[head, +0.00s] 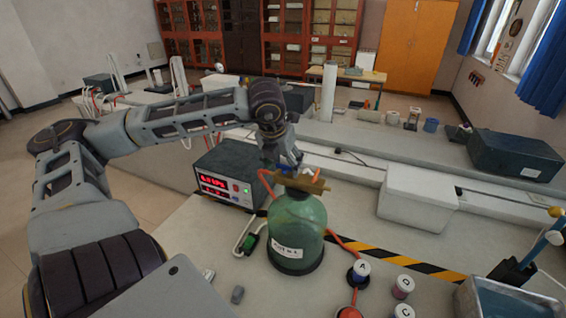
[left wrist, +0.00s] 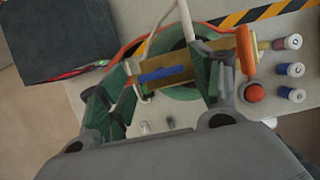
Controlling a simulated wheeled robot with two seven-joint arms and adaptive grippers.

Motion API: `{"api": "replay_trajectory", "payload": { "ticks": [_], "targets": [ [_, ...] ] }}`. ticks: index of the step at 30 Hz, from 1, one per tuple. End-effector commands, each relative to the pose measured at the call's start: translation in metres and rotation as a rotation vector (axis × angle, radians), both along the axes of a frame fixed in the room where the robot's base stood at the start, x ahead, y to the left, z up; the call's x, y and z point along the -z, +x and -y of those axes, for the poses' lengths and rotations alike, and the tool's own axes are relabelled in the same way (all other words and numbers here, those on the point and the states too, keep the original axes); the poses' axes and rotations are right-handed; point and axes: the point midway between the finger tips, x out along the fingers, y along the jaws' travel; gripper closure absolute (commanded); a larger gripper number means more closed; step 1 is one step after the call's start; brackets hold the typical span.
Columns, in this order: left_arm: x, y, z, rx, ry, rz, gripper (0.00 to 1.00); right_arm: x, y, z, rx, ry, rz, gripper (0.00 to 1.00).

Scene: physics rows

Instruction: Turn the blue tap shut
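The green bottle (head: 297,232) stands upright on the bench with a brass bar (head: 302,182) across its top. In the left wrist view the brass bar (left wrist: 205,62) carries a blue tap handle (left wrist: 163,74), lying roughly along the bar. An orange-red handle (left wrist: 245,50) sits at the bar's right end. My left gripper (head: 284,163) points down over the bottle top and largely hides the blue tap in the head view. In the left wrist view its fingers (left wrist: 165,82) are spread, with the blue handle between them; contact cannot be told. My right gripper is not in view.
A black meter box with red digits (head: 228,175) stands left of the bottle. A white box (head: 418,196) is to the right. Small labelled jars (head: 360,270) and a metal tray (head: 505,298) are at front right. Orange tubing runs from the bottle top.

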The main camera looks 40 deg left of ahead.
Motion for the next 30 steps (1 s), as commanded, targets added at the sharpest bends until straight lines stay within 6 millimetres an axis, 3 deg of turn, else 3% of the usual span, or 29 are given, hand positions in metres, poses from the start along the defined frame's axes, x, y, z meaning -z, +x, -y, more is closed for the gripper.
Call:
{"api": "replay_trajectory", "payload": {
  "ticks": [1,8,20,30],
  "targets": [
    [0.0,0.0,0.0,0.0,0.0,0.0,0.47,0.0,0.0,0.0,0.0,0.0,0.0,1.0],
    [0.0,0.0,0.0,0.0,0.0,0.0,0.76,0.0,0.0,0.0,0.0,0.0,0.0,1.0],
    [0.0,0.0,-0.001,0.026,0.0,0.001,0.76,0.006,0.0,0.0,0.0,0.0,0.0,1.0],
    [0.001,0.0,-0.002,0.133,-0.001,0.005,0.76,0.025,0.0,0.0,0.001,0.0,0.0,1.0]
  ]
}}
